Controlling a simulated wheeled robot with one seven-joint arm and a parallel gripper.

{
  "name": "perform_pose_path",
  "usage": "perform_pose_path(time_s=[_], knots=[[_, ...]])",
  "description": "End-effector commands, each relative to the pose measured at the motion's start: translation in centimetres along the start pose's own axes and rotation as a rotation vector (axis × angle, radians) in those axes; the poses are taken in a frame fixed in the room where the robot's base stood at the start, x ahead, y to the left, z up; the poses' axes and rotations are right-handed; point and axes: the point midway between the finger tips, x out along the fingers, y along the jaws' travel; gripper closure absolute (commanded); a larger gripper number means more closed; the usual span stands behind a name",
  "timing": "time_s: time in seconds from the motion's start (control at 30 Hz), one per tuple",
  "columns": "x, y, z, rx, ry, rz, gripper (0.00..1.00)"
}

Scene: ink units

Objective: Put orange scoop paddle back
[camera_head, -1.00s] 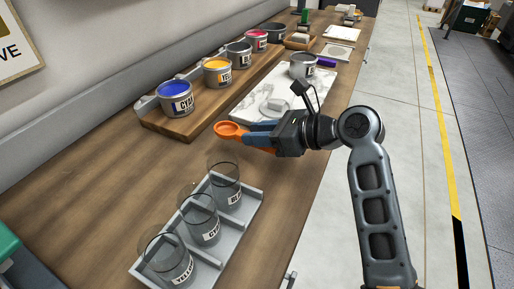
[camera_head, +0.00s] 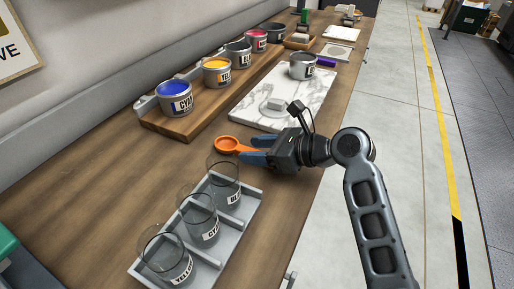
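The orange scoop paddle (camera_head: 228,145) lies at the wooden bench surface, just behind the grey rack of clear beakers. Its round bowl points left and its short handle points right toward my gripper. My gripper (camera_head: 256,150) is low over the bench, right of the scoop. Its two blue fingers are spread apart, with the end of the handle between them. The far end of the handle is hidden by the gripper.
A grey rack (camera_head: 257,200) with clear beakers (camera_head: 202,218) stands in front. A wooden board (camera_head: 200,120) with several paint cans is behind left. A white marble slab (camera_head: 255,105) with a can (camera_head: 302,68) lies behind the gripper. Bare bench (camera_head: 110,175) is at left.

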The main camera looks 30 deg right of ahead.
Motion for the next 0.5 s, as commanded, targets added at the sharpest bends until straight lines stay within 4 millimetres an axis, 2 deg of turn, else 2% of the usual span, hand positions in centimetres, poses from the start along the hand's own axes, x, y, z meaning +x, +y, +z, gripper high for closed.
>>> perform_pose_path(time_s=[0.33,0.5], knots=[[-0.1,0.0,0.2,0.0,-0.001,0.0,0.44],[-2.0,-0.1,0.1,0.0,0.001,-0.004,0.44]])
